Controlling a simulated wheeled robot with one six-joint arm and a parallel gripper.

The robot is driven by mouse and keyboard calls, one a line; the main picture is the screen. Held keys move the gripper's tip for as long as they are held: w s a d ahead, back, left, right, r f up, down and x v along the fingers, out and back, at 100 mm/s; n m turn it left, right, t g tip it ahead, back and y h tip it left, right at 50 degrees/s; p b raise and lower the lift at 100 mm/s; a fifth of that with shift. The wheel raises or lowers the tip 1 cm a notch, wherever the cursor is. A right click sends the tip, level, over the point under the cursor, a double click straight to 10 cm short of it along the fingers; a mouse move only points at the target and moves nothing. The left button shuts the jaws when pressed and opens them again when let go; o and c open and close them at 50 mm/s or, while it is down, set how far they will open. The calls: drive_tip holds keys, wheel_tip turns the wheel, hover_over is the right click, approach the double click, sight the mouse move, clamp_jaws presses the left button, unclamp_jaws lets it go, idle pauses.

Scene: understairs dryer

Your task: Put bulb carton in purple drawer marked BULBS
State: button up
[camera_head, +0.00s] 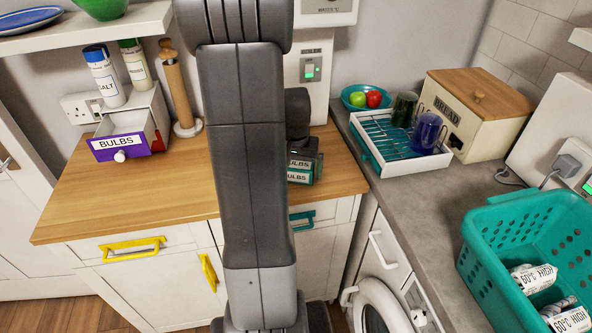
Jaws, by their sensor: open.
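The purple drawer marked BULBS (120,146) stands pulled out of a small white unit on the wooden counter, at the left. It has a white knob, and its inside is only partly visible. The bulb carton (300,172) is a small dark green box with white BULBS labels, near the right end of the wooden counter. My arm hides its left part. My gripper (305,148) is open, right at the carton's top. The fingers are mostly hidden or too dark to separate, so I cannot tell whether they touch the carton.
Two labelled jars (105,76) stand on the drawer unit. A wooden mill (177,88) stands beside it. The wooden counter (130,196) is clear in front. At right are a dish rack (400,160), a bread box (478,105) and a teal basket (490,250).

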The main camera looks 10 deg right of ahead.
drive_tip(key=shift+c, duration=0.2)
drive_tip(key=c, duration=0.9)
